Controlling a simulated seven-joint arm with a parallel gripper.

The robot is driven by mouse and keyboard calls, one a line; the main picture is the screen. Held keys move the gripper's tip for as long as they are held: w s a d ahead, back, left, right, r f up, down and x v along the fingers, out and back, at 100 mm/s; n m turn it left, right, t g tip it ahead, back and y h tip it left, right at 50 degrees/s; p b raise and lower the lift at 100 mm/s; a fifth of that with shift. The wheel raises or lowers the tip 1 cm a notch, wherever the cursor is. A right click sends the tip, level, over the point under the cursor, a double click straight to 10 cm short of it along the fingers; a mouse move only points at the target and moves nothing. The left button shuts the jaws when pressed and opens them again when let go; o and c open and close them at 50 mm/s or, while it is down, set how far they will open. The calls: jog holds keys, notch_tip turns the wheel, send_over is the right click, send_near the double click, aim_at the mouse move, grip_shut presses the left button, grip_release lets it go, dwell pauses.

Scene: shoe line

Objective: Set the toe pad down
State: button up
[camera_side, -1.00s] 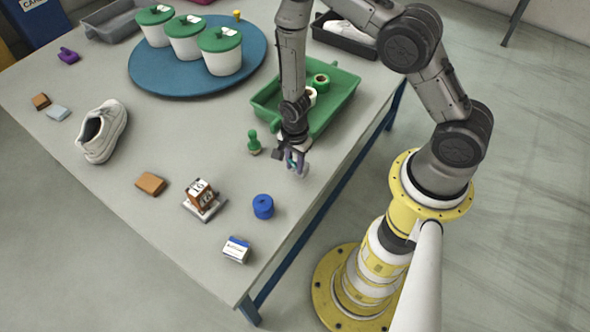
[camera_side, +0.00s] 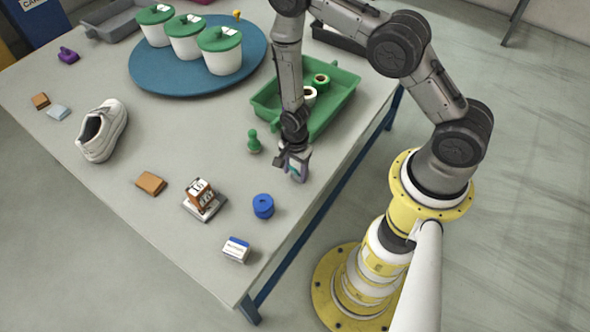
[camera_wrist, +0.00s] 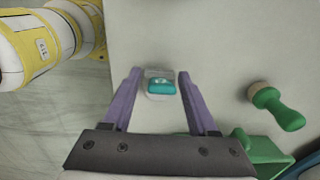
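A small teal block with a pale grey-white part around it, which I take for the toe pad (camera_wrist: 160,86), shows in the wrist view between my gripper's two purple fingers. My gripper (camera_wrist: 159,74) is open, with a visible gap on each side of the block. In the side view my gripper (camera_side: 297,171) is low over the table near its right edge, and a bit of teal shows between the fingers. The fingers hide most of the block there. I cannot tell for certain whether it rests on the table.
A green peg-like stamp (camera_side: 254,142) stands just left of my gripper. A green tray (camera_side: 345,92) with rolls lies behind it. The table edge is close on the right.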

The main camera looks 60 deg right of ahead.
jog(key=shift+r, duration=0.1)
notch_tip(320, 180, up, 31)
jog(key=s+n+t, duration=0.3)
jog(key=n, duration=0.5)
jog(key=s+d+r+n+t, duration=0.1)
jog(key=s+r+n+t, duration=0.1)
jog(key=s+r+n, duration=0.8)
jog(key=s+r, duration=0.1)
jog(key=s, duration=0.2)
jog(key=shift+s+d+r+t, duration=0.15)
jog(key=shift+s+r+t, duration=0.15)
jog(key=shift+r, duration=0.05)
